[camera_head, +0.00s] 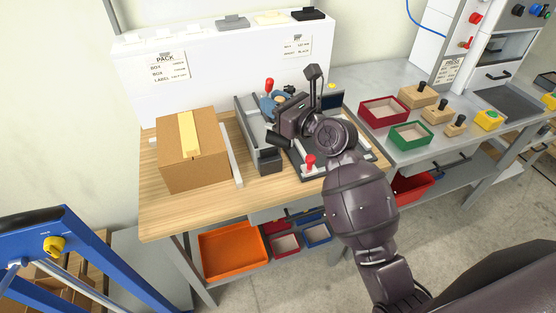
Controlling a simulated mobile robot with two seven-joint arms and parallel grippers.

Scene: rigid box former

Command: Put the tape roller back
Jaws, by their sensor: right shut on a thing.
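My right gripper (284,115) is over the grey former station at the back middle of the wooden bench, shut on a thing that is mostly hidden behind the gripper. A blue part with a tan round piece (279,101), which looks like the tape roller, shows right at the gripper's far side; its lower part is hidden. A closed brown cardboard box (193,158) stands on the bench to the left of the gripper, with a strip of yellowish tape (188,134) along its top. My left gripper is not in view.
The former's grey wall (257,132) and two red knobs (310,161) (269,84) are close around the gripper. A white panel (205,75) rises behind. Red (384,111) and green (410,134) trays and wooden blocks stand on the right table. The bench's front left is clear.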

